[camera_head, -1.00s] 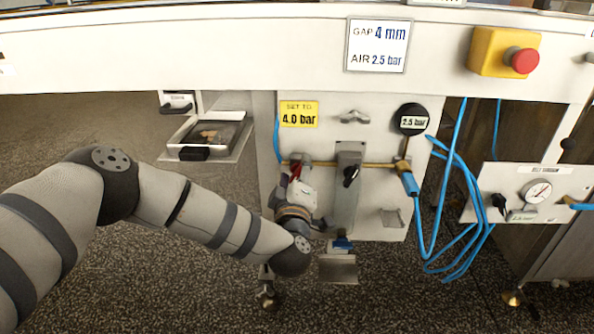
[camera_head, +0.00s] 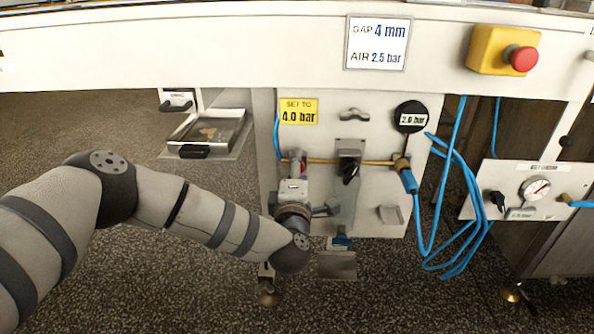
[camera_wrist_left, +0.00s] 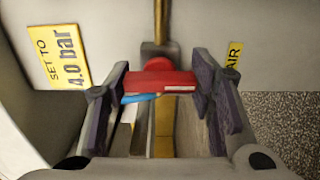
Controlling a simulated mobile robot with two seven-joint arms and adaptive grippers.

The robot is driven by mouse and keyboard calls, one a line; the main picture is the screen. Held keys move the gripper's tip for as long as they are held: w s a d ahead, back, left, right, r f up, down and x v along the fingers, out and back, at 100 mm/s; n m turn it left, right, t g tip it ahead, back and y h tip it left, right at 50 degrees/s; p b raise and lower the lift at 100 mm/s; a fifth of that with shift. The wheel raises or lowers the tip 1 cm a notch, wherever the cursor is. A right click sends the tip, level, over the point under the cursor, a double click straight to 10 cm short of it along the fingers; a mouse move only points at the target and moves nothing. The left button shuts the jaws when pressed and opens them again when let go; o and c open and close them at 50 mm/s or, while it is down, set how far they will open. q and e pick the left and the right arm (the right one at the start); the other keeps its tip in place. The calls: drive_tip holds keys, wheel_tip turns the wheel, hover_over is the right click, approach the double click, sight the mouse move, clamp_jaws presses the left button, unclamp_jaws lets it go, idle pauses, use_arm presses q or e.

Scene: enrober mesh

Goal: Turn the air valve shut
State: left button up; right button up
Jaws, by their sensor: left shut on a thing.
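The red valve handle (camera_wrist_left: 160,84) lies between the finger pads of my left gripper (camera_wrist_left: 161,80) in the left wrist view. It lies crosswise to the brass pipe (camera_wrist_left: 160,20) that runs up behind it. My left gripper is shut on the handle. In the head view my left gripper (camera_head: 296,182) is at the left of the white panel (camera_head: 375,215), below the yellow "SET TO 4.0 bar" label (camera_head: 299,112); it mostly hides the handle there. A round black display (camera_head: 411,117) appears to read 2.0 bar. My right gripper is not in view.
A grey bracket with a black knob (camera_head: 349,168) is close to the right of my gripper. Blue hoses (camera_head: 420,225) hang further right, near a dial gauge (camera_head: 536,188). A red emergency button (camera_head: 523,59) is above. An open tray (camera_head: 209,130) is at the left.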

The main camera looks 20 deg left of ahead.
use_arm(q)
drive_tip(key=shift+d, duration=0.1)
drive_tip(key=o, duration=1.2)
drive_tip(key=v, duration=1.2)
drive_tip(key=shift+r, duration=0.1)
